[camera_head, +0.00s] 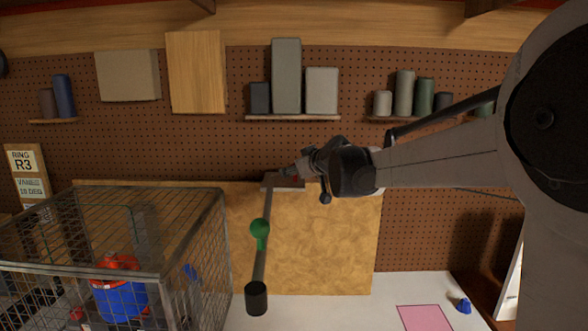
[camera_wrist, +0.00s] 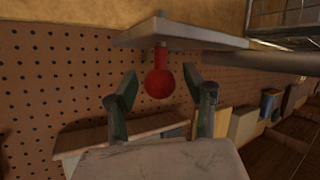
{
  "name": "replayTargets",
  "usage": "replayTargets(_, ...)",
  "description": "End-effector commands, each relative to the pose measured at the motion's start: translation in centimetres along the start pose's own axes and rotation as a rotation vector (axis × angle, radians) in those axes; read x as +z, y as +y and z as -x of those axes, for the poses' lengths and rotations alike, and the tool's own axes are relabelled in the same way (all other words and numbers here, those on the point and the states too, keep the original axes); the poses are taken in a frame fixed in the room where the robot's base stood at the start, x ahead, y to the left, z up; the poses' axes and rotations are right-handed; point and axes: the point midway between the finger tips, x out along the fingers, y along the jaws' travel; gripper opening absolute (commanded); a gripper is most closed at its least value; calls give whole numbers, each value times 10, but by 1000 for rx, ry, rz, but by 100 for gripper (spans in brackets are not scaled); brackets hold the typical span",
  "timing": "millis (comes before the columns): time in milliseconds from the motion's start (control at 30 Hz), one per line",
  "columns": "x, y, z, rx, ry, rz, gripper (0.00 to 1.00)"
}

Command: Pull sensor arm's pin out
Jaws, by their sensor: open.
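The pin has a red ball head (camera_wrist: 160,84) on a short stem against a pale grey plate (camera_wrist: 190,38) in the wrist view. My gripper (camera_wrist: 159,73) is open, with one finger on each side of the red head. Gaps show between the fingers and the head, so it is not gripped. In the head view my gripper (camera_head: 291,171) is at the grey bracket (camera_head: 285,185) at the top of the sensor arm (camera_head: 267,205) and mostly hides the pin.
A wire cage (camera_head: 200,235) with a blue and red rotor part (camera_head: 120,296) inside stands at left. A tan panel (camera_head: 325,240) is behind the sensor arm. Shelves with canisters (camera_head: 404,92) are above. A pink square (camera_head: 424,318) and small blue piece (camera_head: 463,306) lie at lower right.

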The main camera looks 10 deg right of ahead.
Motion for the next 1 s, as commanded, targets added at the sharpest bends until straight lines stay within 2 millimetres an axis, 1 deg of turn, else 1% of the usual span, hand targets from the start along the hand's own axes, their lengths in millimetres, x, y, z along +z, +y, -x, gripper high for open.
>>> replayTargets(33,0,0,0,0,0,0,47)
replayTargets(67,0,0,0,0,0,0,44)
replayTargets(300,0,0,0,0,0,0,12)
replayTargets(400,0,0,0,0,0,0,0)
replayTargets(667,-1,0,1,0,0,0,0)
replayTargets(767,-9,2,4,0,0,0,0)
replayTargets(900,-26,5,11,0,0,0,0)
replayTargets(1000,-28,6,11,1,1,-1,0)
